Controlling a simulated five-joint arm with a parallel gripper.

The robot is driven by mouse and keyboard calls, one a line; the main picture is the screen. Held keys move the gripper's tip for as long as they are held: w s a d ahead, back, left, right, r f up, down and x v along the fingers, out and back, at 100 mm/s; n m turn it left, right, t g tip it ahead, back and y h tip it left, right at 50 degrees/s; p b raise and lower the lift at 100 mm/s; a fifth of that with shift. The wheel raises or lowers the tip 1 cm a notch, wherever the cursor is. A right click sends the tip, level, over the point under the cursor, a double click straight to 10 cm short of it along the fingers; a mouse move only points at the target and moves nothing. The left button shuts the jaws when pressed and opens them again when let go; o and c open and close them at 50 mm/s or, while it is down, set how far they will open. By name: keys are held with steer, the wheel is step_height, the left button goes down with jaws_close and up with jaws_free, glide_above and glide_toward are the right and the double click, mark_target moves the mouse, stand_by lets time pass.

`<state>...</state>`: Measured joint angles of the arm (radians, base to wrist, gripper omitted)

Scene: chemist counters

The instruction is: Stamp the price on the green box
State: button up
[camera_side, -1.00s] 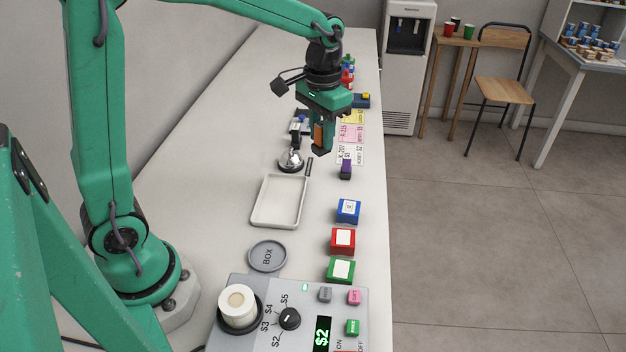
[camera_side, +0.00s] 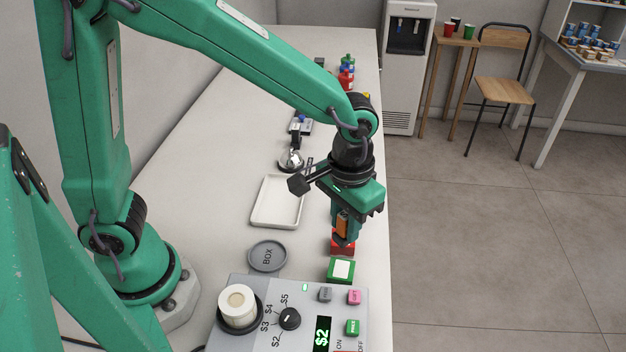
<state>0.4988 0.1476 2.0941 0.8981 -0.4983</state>
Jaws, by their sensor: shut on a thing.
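The green box (camera_side: 341,271) sits on the counter just behind the grey machine, with a blank-looking white label on top. My gripper (camera_side: 342,238) is shut on an orange-brown block (camera_side: 342,224), which looks like a stamp. It is beyond the green box, in front of the red box (camera_side: 343,249), most of which it hides. The underside of the held block cannot be made out. The grey machine (camera_side: 262,283) shows "$2" on its display (camera_side: 322,334).
A round grey BOX pad (camera_side: 267,256) and an empty white tray (camera_side: 256,216) lie left of the boxes. A silver bell (camera_side: 290,161) stands beyond the tray. My arm hides the blue box and the price cards. The counter's right edge is close to the boxes.

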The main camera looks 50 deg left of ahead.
steer(key=shift+s+d+f, duration=0.15)
steer(key=shift+s+d, duration=0.2)
steer(key=shift+d, duration=0.05)
steer(key=shift+f, duration=0.15)
glide_above(341, 269)
steer(key=shift+f, duration=2.8)
steer(key=shift+f, duration=0.7)
stand_by(0.6)
steer(key=shift+r, duration=0.15)
steer(key=shift+r, duration=3.5)
steer(key=shift+w, duration=0.1)
